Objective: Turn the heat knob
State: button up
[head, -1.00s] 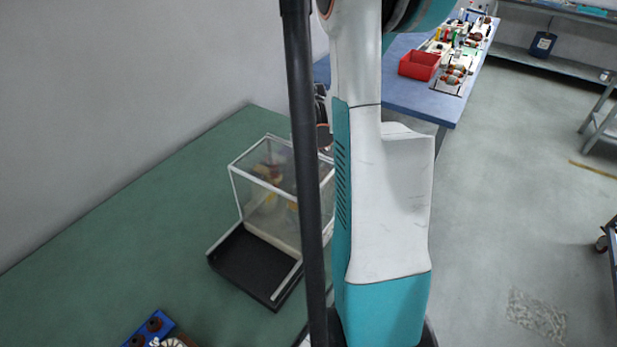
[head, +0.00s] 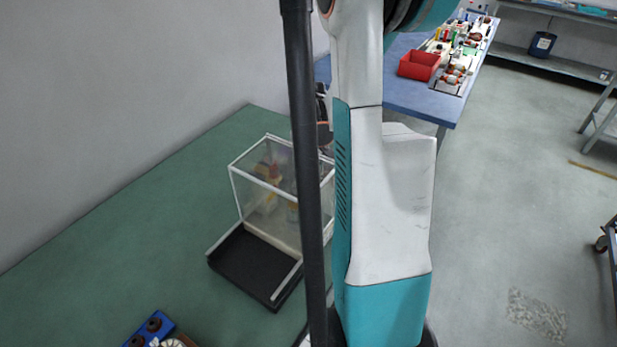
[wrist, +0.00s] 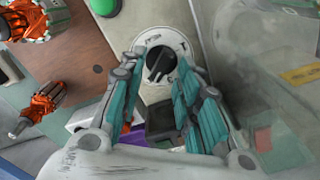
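The heat knob (wrist: 157,68) shows in the wrist view as a black pointer-shaped knob on a round white dial, on a beige panel. Its pointer is tilted from lower left to upper right. My gripper (wrist: 163,58) has its teal-padded fingers spread, one on each side of the knob. A gap shows between the fingers, and I cannot tell whether either one touches the knob. In the head view my arm hides the knob and gripper.
A green button (wrist: 103,6) is on the panel up and left of the dial. Orange-wound armatures (wrist: 40,102) lie at left. A clear-sided box (head: 262,205) stands on the green bench (head: 120,225). A red bin (head: 418,65) sits on the blue table.

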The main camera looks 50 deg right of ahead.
notch_tip(320, 180, up, 12)
jog(key=shift+f, duration=0.25)
dwell(0.6)
